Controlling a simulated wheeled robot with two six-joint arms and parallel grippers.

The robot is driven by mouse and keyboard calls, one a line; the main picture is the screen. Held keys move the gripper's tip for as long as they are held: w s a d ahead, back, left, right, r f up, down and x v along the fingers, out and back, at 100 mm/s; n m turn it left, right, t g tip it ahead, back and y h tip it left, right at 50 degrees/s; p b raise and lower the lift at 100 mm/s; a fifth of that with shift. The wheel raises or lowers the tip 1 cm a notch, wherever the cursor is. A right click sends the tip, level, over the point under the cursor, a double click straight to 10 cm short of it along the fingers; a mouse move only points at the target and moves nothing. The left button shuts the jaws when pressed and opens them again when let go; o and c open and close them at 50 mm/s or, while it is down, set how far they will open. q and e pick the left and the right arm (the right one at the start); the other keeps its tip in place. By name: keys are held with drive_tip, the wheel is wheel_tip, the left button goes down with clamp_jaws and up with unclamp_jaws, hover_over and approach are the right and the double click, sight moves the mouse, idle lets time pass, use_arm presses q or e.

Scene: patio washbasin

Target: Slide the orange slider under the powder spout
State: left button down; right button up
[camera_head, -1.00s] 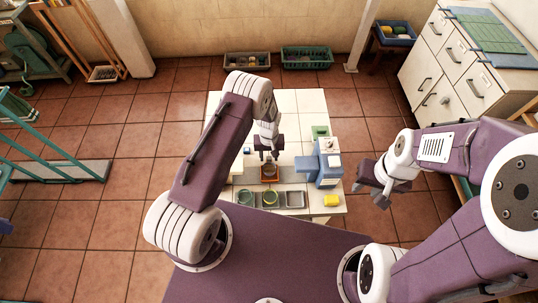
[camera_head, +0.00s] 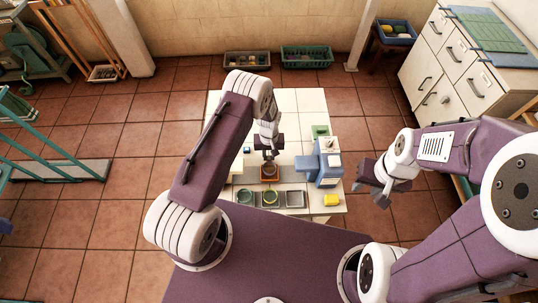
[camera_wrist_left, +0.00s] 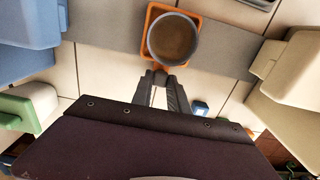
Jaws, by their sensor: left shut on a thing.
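The orange slider (camera_head: 269,179) sits on the white worktop (camera_head: 304,103) in the middle of the head view. In the left wrist view the slider (camera_wrist_left: 147,19) is a square orange frame with a round grey cup (camera_wrist_left: 174,39) in it, on a grey track (camera_wrist_left: 107,33). My left gripper (camera_head: 268,156) is at the slider's far side; its fingertips (camera_wrist_left: 159,76) are shut on the slider's small tab. The blue powder machine (camera_head: 328,163) stands right of the slider, and the slider is apart from it. The spout's underside is hidden. My right gripper (camera_head: 371,191) is open and empty, right of the worktop.
A green round dish (camera_head: 270,198) and square trays (camera_head: 295,199) line the near edge, with a yellow block (camera_head: 331,199) at right. A cream block (camera_wrist_left: 292,80) stands by the track's other end. A green block (camera_head: 320,131) is behind the blue machine. Track toward the machine looks clear.

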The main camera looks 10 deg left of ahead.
idle(0.8)
use_arm(q)
drive_tip(key=s+a, duration=0.1)
drive_tip(key=a, duration=0.2)
drive_tip(key=s+a, duration=0.1)
drive_tip(key=a, duration=0.3)
drive_tip(key=s+a, duration=0.1)
drive_tip(key=a, duration=0.3)
drive_tip(key=shift+b, duration=0.3)
drive_tip(key=shift+d+r, duration=0.1)
drive_tip(key=shift+d, duration=0.05)
drive_tip(key=c, duration=1.3)
unclamp_jaws()
drive_tip(key=shift+s+a, duration=0.2)
drive_tip(key=shift+a, duration=0.05)
